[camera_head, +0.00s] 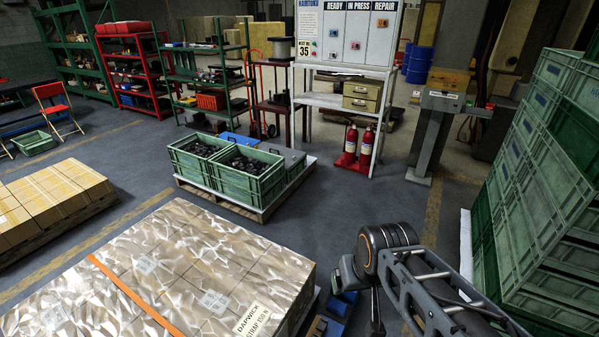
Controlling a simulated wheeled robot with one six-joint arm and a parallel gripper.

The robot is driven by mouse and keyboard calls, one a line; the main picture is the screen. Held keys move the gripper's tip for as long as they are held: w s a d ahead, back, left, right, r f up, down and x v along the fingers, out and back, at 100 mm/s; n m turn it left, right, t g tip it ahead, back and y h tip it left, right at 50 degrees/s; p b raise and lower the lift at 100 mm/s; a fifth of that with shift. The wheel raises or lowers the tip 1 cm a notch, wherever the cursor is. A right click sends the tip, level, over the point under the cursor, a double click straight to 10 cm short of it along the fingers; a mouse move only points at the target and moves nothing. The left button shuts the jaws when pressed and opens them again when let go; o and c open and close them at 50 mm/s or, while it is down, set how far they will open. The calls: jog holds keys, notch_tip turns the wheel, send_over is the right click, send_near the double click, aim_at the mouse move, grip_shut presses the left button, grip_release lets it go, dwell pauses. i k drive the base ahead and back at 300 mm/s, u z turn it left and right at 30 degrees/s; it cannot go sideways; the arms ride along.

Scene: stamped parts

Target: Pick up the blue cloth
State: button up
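I cannot make out a blue cloth for certain in the head view. A blue item (343,303) lies low beside the wrapped pallet, partly hidden by the pallet and my arm; I cannot tell whether it is cloth or a bin. Another flat blue item (238,139) shows behind the green crates. My gripper (376,328) points down at the bottom edge, right of the nearer blue item. Its fingertips are cut off or hidden, so its opening and contents do not show.
A wrapped pallet (150,270) fills the lower left. Green crates (245,185) of dark parts stand on a pallet behind it. Tall stacked green crates (540,180) crowd the right. Red extinguishers (367,145) stand by a white workbench. Grey floor (330,210) between is clear.

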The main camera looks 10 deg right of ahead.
aim_at(335, 306)
jog(key=u, duration=2.35)
jog(key=k, duration=1.75)
jog(key=z, duration=0.35)
jog(key=i, duration=0.45)
